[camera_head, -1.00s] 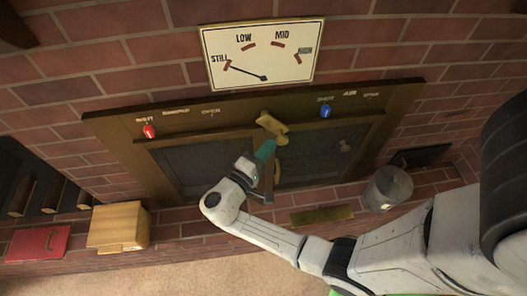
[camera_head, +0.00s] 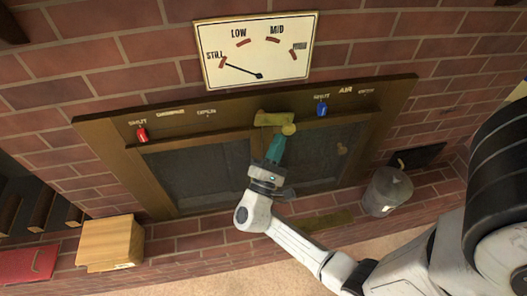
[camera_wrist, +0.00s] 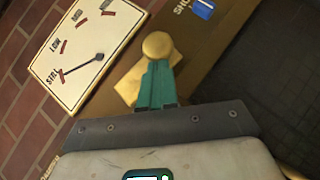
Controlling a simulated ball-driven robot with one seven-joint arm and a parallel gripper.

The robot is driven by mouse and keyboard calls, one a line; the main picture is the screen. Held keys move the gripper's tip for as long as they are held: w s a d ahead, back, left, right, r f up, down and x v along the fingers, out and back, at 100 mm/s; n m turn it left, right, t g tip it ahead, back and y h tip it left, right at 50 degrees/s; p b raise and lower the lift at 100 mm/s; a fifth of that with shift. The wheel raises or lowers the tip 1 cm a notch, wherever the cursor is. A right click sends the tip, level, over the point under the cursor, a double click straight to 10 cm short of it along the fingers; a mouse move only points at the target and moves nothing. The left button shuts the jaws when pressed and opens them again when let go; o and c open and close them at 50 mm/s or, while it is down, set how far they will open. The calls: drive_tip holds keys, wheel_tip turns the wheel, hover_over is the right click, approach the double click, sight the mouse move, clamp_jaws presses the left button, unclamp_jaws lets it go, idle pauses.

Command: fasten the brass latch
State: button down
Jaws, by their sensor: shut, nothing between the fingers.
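The brass latch (camera_head: 272,118) is on the wooden frame above the middle of the two dark doors, its bar lying nearly level with a round knob (camera_head: 289,129) at its right end. In the wrist view the latch bar (camera_wrist: 127,82) shows partly behind my fingers, and the knob (camera_wrist: 158,46) is just beyond their tips. My gripper (camera_head: 277,141) has teal fingers, shut and empty, just below the latch beside the knob; it also shows in the wrist view (camera_wrist: 157,72). Whether the fingertips touch the latch is hard to tell. The left door (camera_head: 200,175) and right door (camera_head: 325,160) look closed.
A red slider (camera_head: 142,134) and a blue slider (camera_head: 321,109) sit on the frame. A gauge (camera_head: 257,55) above reads STILL. A wooden box (camera_head: 108,241) stands lower left, and a metal bucket (camera_head: 385,192) lower right.

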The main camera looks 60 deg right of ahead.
drive_tip(key=shift+s+d+r, duration=0.15)
drive_tip(key=shift+s, duration=0.05)
drive_tip(key=shift+s+r+b, duration=0.1)
drive_tip(key=shift+b, duration=0.2)
idle(0.4)
drive_tip(key=w+d+f+b+v, duration=0.1)
drive_tip(key=w+f+b+v, duration=0.1)
drive_tip(key=b+v, duration=0.5)
drive_tip(key=v, duration=0.5)
drive_tip(key=shift+a+f, duration=0.25)
drive_tip(key=shift+f, duration=0.1)
drive_tip(key=shift+s, duration=0.1)
